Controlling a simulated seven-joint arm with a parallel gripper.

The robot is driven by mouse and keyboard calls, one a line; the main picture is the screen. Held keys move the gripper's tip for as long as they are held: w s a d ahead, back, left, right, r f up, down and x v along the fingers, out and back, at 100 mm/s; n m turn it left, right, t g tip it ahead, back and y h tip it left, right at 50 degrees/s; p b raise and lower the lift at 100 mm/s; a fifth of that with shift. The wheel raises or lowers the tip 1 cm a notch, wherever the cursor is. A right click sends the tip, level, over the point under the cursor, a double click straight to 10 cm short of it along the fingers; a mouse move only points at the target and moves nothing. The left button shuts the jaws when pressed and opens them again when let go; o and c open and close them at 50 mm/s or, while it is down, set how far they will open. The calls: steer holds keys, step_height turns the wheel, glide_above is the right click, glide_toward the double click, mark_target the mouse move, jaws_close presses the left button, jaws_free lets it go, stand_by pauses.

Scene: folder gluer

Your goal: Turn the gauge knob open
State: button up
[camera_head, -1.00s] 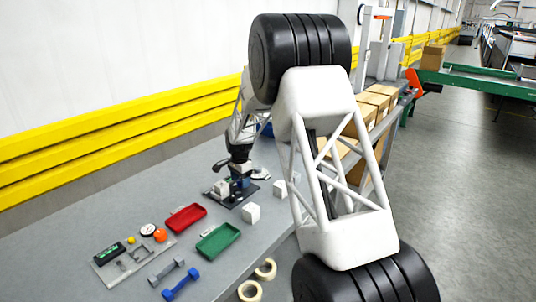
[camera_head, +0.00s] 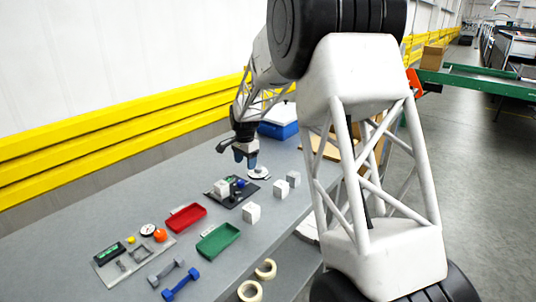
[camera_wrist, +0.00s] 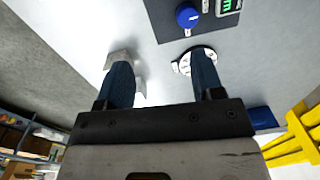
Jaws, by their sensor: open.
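The gauge is a dark plate (camera_head: 249,190) on the grey table, carrying a blue knob (camera_head: 241,183), a green-lit display and a pale block (camera_head: 221,188). In the wrist view, the blue knob (camera_wrist: 187,15) and the green display (camera_wrist: 228,6) show at the top edge, beyond the fingertips. My gripper (camera_head: 246,164) is open and empty, above the table just behind the plate. In the wrist view its two blue fingers (camera_wrist: 162,72) stand apart with nothing between them. A round white disc (camera_head: 259,173) lies beside the plate, partly hidden by one finger in the wrist view.
Several white blocks (camera_head: 251,213) stand right of the plate. A red tray (camera_head: 186,217) and green tray (camera_head: 218,240) lie nearer. A blue bin (camera_head: 278,131) stands behind my gripper. Dumbbells, tape rolls and a small-parts board (camera_head: 107,254) lie in front.

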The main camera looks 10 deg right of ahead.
steer(key=s+d+r+n, duration=0.1)
steer(key=s+d+r, duration=0.2)
steer(key=s+r, duration=0.2)
steer(key=s+d+r+n, duration=0.2)
steer(key=s+r, duration=0.4)
steer(key=s, duration=0.5)
steer(key=shift+d+r+t, duration=0.15)
steer(key=shift+d+t, duration=0.25)
steer(key=shift+d, duration=0.45)
steer(key=s+d+r+n, duration=0.2)
steer(key=s+d+r, duration=0.1)
steer(key=s, duration=0.8)
steer(key=s+d+r+n, duration=0.1)
steer(key=s+d+r, duration=0.15)
steer(key=s, duration=0.85)
steer(key=s+d+f+n, duration=0.1)
steer(key=s+f+n, duration=0.1)
steer(key=s, duration=0.8)
steer(key=s+d+f+n+t, duration=0.1)
steer(key=s+d+f, duration=0.1)
steer(key=s, duration=0.8)
steer(key=shift+n, duration=0.4)
